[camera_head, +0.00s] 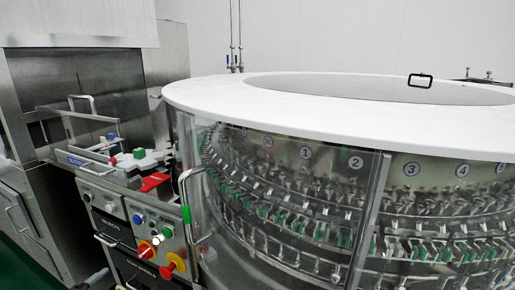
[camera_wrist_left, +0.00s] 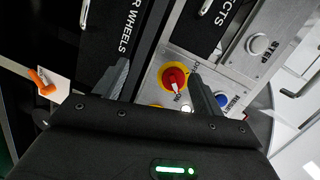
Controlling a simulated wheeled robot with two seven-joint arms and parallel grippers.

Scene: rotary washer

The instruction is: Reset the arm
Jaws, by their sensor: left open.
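My left gripper (camera_wrist_left: 160,70) shows in the left wrist view, with its two dark fingers apart and nothing held. A red knob (camera_wrist_left: 172,78) on a yellow plate, with the word ON beside it, appears between the fingers; I cannot tell whether they touch it. A blue button (camera_wrist_left: 222,98) marked RESET sits right of the right finger, and a pale button (camera_wrist_left: 258,45) marked STEP is above it. In the head view, the control panel (camera_head: 125,212) on the washer's left front carries several coloured buttons and two red-and-yellow controls (camera_head: 173,265). No right gripper is seen.
The round washer (camera_head: 200,95) with a white rim and clear wall fills the right. Steel cabinets (camera_head: 30,200) stand at the left. An orange object (camera_wrist_left: 42,82) is at the left of the wrist view.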

